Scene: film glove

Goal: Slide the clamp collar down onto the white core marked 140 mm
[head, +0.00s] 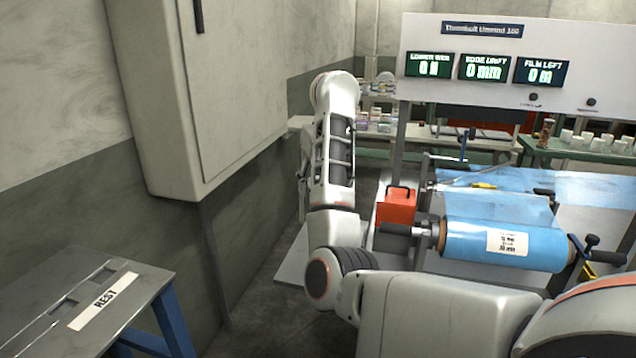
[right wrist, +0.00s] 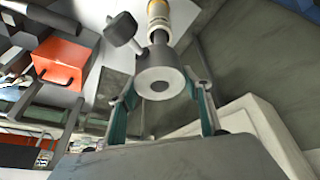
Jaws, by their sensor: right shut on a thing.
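My right gripper (right wrist: 160,92) has its two green-padded fingers on either side of a grey clamp collar (right wrist: 153,64) and is shut on it. The collar has a round bore facing the wrist camera and a dark knobbed handle (right wrist: 122,28) at its upper left. Just beyond the collar is a white and yellow-brown cylindrical piece (right wrist: 158,12); I cannot tell whether they touch. No 140 mm marking can be read, so I cannot say whether this is the white core. In the head view my right arm hides its gripper and the collar. My left gripper is not in view.
A blue film roll (head: 470,243) with a white label sits on the machine at right, with a black-handled fitting (head: 590,250) at its right end. A red box (head: 396,206) stands near its left end. A wall cabinet (head: 200,90) and a REST stand (head: 60,290) are at left.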

